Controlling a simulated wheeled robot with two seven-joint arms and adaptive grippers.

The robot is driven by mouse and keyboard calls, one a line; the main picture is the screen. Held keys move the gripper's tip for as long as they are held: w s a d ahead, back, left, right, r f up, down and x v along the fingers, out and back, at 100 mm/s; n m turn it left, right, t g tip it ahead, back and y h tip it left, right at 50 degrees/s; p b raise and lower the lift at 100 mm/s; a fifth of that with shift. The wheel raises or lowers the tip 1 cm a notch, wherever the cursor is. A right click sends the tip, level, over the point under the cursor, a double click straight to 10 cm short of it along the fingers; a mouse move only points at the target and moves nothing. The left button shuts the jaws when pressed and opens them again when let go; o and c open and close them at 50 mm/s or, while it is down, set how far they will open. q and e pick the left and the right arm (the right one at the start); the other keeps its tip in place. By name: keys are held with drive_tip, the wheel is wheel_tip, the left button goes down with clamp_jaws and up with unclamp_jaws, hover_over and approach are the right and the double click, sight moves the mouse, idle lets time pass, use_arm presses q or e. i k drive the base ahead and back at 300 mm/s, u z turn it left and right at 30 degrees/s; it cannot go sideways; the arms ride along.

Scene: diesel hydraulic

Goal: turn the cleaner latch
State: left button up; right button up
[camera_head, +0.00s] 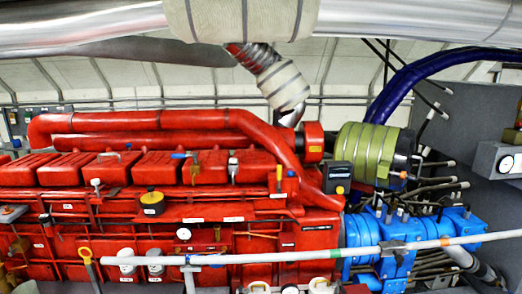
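I see no part that I can clearly pick out as the cleaner latch. A green ribbed cylinder (362,151) with a dark end cap (403,155) sits at the right end of the red engine and may be the cleaner. Small fittings near its cap are too small to tell apart. Neither of my grippers is in view.
A red engine block (160,240) fills the left and middle. A blue housing (405,240) stands at right. A pale horizontal rail (290,257) crosses the front. Thick dark blue hoses (400,85) arch at upper right. A silver pipe (430,22) runs overhead.

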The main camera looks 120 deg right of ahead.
sight(402, 174)
drive_tip(key=z, duration=5.8)
drive_tip(key=i, duration=1.15)
drive_tip(key=u, duration=0.9)
